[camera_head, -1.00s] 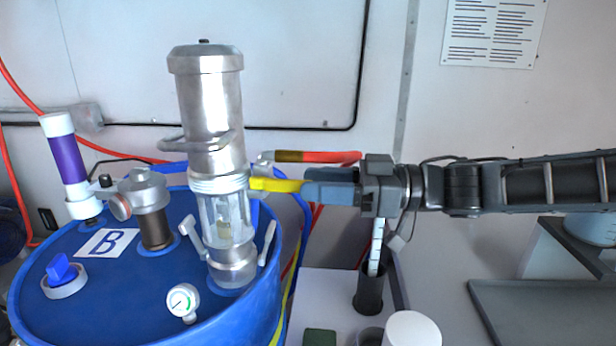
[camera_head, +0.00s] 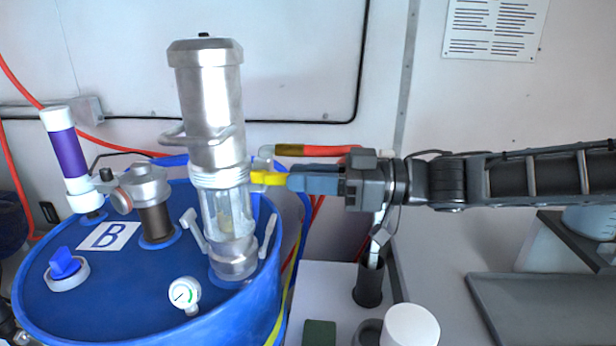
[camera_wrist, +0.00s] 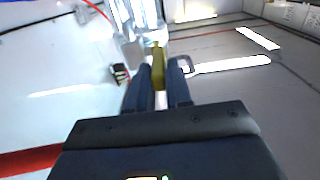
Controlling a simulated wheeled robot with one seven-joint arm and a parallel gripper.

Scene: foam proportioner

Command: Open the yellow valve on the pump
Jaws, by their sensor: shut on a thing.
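The pump (camera_head: 212,110) is a tall silver cylinder standing upright on the blue drum (camera_head: 110,290). The yellow valve handle (camera_head: 266,177) sticks out from the pump's right side, at the ringed collar. My gripper (camera_head: 292,181) reaches in from the right and is shut on the outer part of this handle. In the wrist view the yellow handle (camera_wrist: 158,66) lies between my two blue fingers. Its outer end is hidden by the fingers in the head view.
A red hose with a dark yellow end (camera_head: 300,151) runs just behind my gripper. A grey cup (camera_head: 369,285) and a white container (camera_head: 409,326) stand below my wrist. A gauge (camera_head: 185,293) and purple-banded cylinder (camera_head: 67,158) are on the drum.

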